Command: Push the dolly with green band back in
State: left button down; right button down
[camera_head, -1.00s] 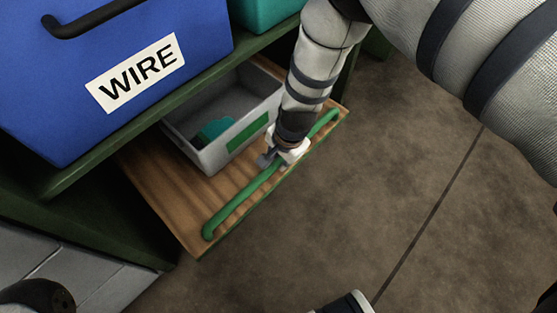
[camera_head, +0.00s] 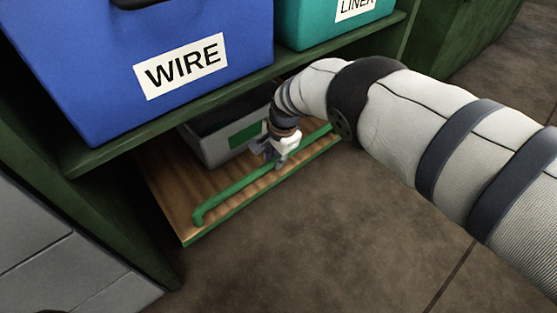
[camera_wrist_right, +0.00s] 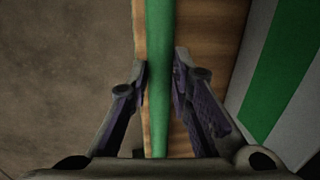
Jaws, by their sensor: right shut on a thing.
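The dolly (camera_head: 176,195) is a low wooden board with a green front edge and a green bar handle (camera_head: 222,198), partly out from under the dark green shelf. A grey bin with a green band (camera_head: 247,134) stands on it, its back part under the shelf. My right gripper (camera_head: 273,160) is shut on the green handle near its middle. In the right wrist view the handle (camera_wrist_right: 158,60) runs between the two fingers, and the bin's green band (camera_wrist_right: 282,75) is at the right. My left gripper is not in view.
A blue bin labelled WIRE (camera_head: 150,60) and a teal bin (camera_head: 310,25) stand on the shelf (camera_head: 110,150) just above the dolly. A green shelf side post stands at the left. The brown floor (camera_head: 300,260) in front is clear.

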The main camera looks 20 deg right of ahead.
jog(key=shift+w+r, duration=0.1)
jog(key=shift+w, duration=0.15)
jog(key=c, duration=1.4)
grip_release()
jog(key=shift+a, duration=0.15)
jog(key=shift+c, duration=0.2)
jog(key=shift+s, duration=0.15)
